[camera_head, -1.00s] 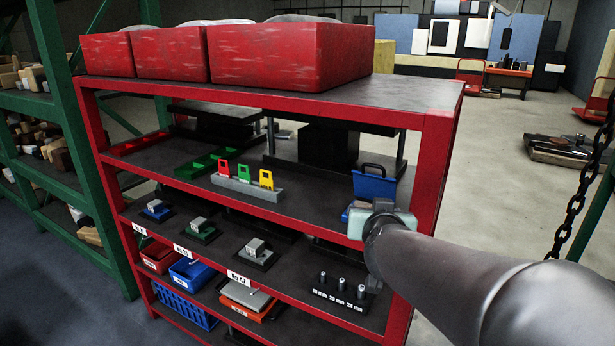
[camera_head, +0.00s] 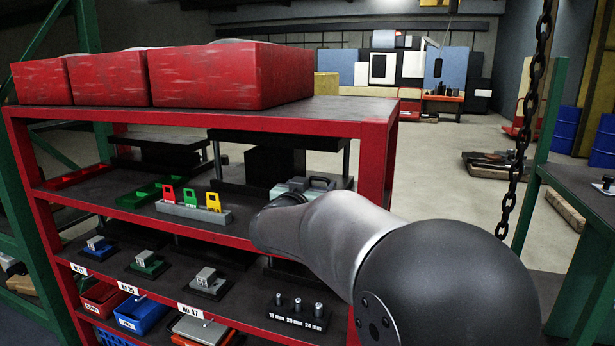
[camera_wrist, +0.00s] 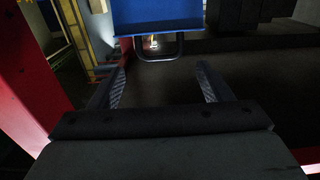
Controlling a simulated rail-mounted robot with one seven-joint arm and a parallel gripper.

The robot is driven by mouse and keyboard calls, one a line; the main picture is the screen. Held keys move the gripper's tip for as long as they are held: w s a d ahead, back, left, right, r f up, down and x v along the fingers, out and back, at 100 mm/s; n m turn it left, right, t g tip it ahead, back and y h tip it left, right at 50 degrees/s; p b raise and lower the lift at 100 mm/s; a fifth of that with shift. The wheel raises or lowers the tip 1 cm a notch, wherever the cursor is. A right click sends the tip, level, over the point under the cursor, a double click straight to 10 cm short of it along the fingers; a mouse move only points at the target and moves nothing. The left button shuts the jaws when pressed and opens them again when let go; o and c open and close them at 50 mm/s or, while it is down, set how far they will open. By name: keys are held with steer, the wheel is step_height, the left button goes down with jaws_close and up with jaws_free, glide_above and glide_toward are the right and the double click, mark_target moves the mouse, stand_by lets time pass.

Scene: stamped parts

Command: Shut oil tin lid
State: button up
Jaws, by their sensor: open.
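In the wrist view, a blue panel with a dark wire-like handle (camera_wrist: 158,58) fills the top middle; I take it for the oil tin's lid (camera_wrist: 160,18). My gripper (camera_wrist: 161,72) is open and empty, with one finger left and one right of the handle's line. The handle lies just past the fingertips; I cannot tell whether anything touches. In the head view, my arm reaches to the right end of the red rack's upper shelf and hides the tin. The tin's body and the lid's hinge are not clearly seen.
A grey holder (camera_head: 190,212) with red, green and yellow tags stands left on the same shelf. A block with several pins (camera_head: 298,311) is on the shelf below. Red bins (camera_head: 230,75) stand on top.

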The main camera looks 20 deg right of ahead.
mark_target(318, 179)
steer(key=x, duration=0.7)
steer(key=shift+w+d, duration=0.1)
steer(key=shift+w, duration=0.15)
steer(key=c, duration=1.3)
steer(key=shift+o, duration=0.2)
steer(key=shift+s+f, duration=0.1)
